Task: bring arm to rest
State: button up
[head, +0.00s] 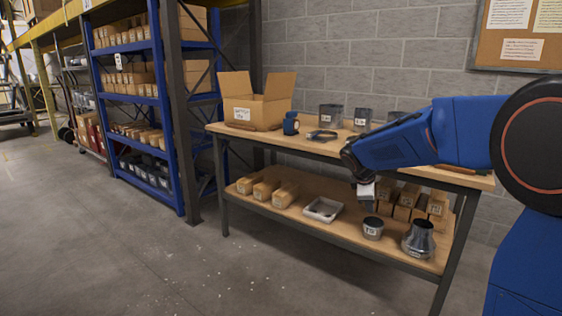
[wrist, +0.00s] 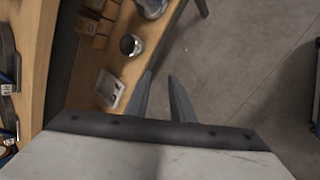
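My blue arm reaches in from the right in the head view, across the front of the workbench (head: 330,150). My gripper (head: 366,203) hangs at the bench's front edge, above the lower shelf (head: 310,227). In the wrist view my gripper (wrist: 160,82) shows two dark fingers standing apart with nothing between them. Beyond the fingertips are the lower shelf and the bare floor. The gripper touches no object that I can see.
The lower shelf holds a white tray (head: 323,210), a labelled metal can (head: 373,228), a metal reducer (head: 419,239) and several small boxes. An open carton (head: 257,100) and a blue mug (head: 291,123) stand on top. Blue shelving (head: 160,100) stands left; the floor (head: 130,250) is clear.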

jog(key=s+d+r+m, duration=0.1)
jog(key=s+m, duration=0.1)
jog(key=s, duration=0.4)
jog(key=s+d+r+m, duration=0.1)
jog(key=s+r+m, duration=0.1)
jog(key=s, duration=0.4)
jog(key=s+a+f+m+y, duration=0.1)
jog(key=s+f+m, duration=0.1)
jog(key=s, duration=0.8)
jog(key=s+a+f+m+y, duration=0.1)
jog(key=s+m, duration=0.4)
jog(key=s, duration=0.6)
jog(key=s+a+f+m+y, duration=0.1)
jog(key=s+f+m+y, duration=0.1)
jog(key=s, duration=0.8)
jog(key=shift+s+f+m, duration=0.35)
jog(key=shift+s+m, duration=0.05)
jog(key=shift+m, duration=0.4)
